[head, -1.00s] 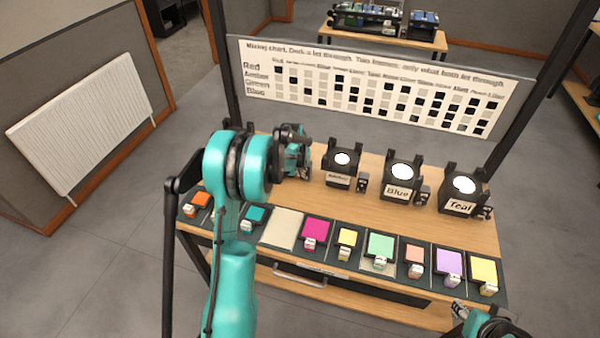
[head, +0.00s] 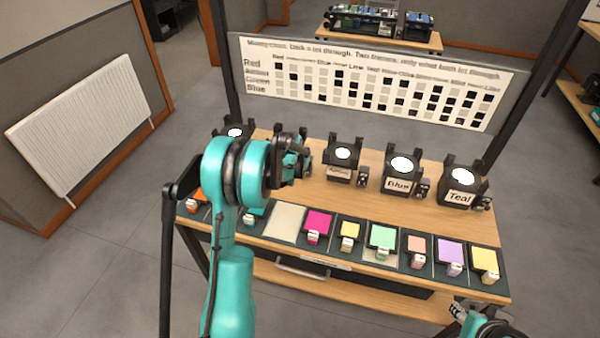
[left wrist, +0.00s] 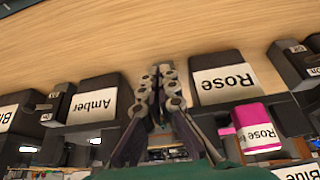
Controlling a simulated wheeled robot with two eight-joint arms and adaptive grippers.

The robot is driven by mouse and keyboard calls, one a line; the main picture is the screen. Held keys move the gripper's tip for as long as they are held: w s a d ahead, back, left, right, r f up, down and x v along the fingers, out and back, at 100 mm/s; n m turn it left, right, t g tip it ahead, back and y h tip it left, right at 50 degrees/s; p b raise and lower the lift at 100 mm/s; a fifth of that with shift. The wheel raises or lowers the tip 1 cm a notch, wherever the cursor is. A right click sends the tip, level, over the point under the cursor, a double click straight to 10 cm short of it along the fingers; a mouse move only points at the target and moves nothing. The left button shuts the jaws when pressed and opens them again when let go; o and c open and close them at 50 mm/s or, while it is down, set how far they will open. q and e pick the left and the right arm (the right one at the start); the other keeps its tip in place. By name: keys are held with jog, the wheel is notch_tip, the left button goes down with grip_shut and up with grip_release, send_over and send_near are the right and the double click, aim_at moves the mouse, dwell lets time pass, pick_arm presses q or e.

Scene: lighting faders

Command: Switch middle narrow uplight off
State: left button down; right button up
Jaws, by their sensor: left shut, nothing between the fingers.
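A row of black uplights with lit round tops stands along the wooden bench. The narrower ones are at the left: one (head: 235,131) shows partly behind my left arm, and another (head: 342,158) stands right of my left gripper. Anything directly behind the gripper is hidden. My left gripper (head: 303,158) is shut and empty, low over the bench. In the left wrist view its closed fingers (left wrist: 166,80) lie between a box labelled Amber (left wrist: 93,100) and one labelled Rose (left wrist: 222,78). Small switch boxes (left wrist: 58,103) stand beside them. My right gripper (head: 460,312) is partly visible at the lower right.
Wider uplights labelled Blue (head: 398,178) and Teal (head: 458,187) stand at the right. Coloured filter frames, including a pink one (head: 318,222), line the bench's front edge. A mixing chart board (head: 375,85) stands behind. A pink Rose piece (left wrist: 255,126) shows in the wrist view.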

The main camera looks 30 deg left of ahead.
pick_arm(q)
jog(key=shift+s+d+f+b, duration=0.1)
jog(key=shift+s+f+b, duration=0.15)
jog(key=shift+f+b, duration=0.45)
jog(key=shift+s+d+f+b, duration=0.1)
jog(key=shift+s+f+b, duration=0.2)
jog(key=shift+f, duration=0.8)
dwell(0.9)
jog(key=shift+r+p, duration=0.4)
jog(key=shift+r, duration=0.45)
